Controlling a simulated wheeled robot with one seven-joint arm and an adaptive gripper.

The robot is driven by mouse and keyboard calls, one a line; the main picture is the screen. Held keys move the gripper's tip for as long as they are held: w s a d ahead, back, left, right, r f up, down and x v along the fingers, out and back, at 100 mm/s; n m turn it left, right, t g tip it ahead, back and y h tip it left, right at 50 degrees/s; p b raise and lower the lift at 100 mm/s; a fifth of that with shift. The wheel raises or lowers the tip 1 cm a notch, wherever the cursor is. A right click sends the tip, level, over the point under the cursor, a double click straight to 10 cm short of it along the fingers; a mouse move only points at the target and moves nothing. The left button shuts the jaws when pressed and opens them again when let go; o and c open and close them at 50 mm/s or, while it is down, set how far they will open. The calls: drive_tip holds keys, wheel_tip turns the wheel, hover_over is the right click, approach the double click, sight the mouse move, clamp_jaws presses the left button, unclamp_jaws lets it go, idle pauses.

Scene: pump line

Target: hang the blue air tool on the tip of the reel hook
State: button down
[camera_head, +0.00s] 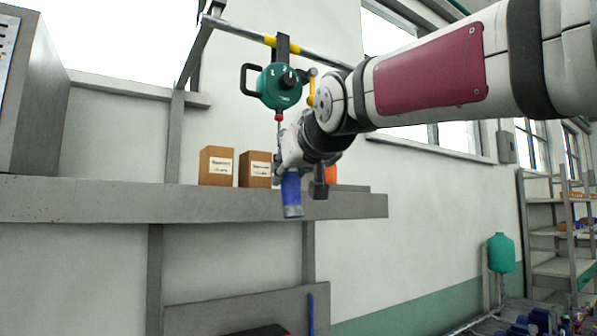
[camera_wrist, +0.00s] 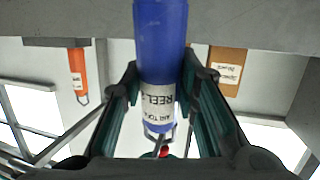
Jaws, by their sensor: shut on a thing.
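The blue air tool (camera_head: 292,196) hangs upright below my gripper (camera_head: 291,168) in the head view. In the wrist view my gripper (camera_wrist: 160,80) is shut around the blue air tool (camera_wrist: 160,35), a finger on each side of its labelled band. A thin wire loop shows at the tool's labelled end. The green reel (camera_head: 280,86) hangs from an overhead rail, above my gripper. A red ball (camera_head: 278,117) is under the reel; it also shows in the wrist view (camera_wrist: 164,151), just past the wire loop. The hook's tip is too small to make out, and I cannot tell whether it touches the loop.
A grey shelf (camera_head: 100,203) runs behind the tool and carries two cardboard boxes (camera_head: 216,166). An orange tool (camera_wrist: 77,70) with its own wire loop is to the left in the wrist view, partly hidden behind my arm in the head view. The overhead rail (camera_head: 235,29) is close above.

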drive_tip(key=c, duration=1.2)
unclamp_jaws()
drive_tip(key=shift+r, duration=0.1)
drive_tip(key=shift+o, duration=0.2)
drive_tip(key=v, duration=1.2)
drive_tip(key=s+d+f+m+g+h, duration=0.25)
drive_tip(key=d+f, duration=0.45)
drive_tip(key=f, duration=0.5)
drive_tip(key=s+d+f+g+h, duration=0.1)
drive_tip(key=s+d+f+g, duration=0.1)
drive_tip(key=s+f, duration=0.4)
drive_tip(key=s+d+f+m+g+h, duration=0.1)
drive_tip(key=s+d+f, duration=0.4)
drive_tip(key=f, duration=0.8)
drive_tip(key=s+d+f+m+g+h, duration=0.1)
drive_tip(key=s+d+f+g, duration=0.3)
drive_tip(key=s+f, duration=0.3)
wheel_tip(320, 180, down, 3)
drive_tip(key=shift+s+d+r, duration=0.15)
drive_tip(key=shift+s+d, duration=0.05)
drive_tip(key=shift+d, duration=0.05)
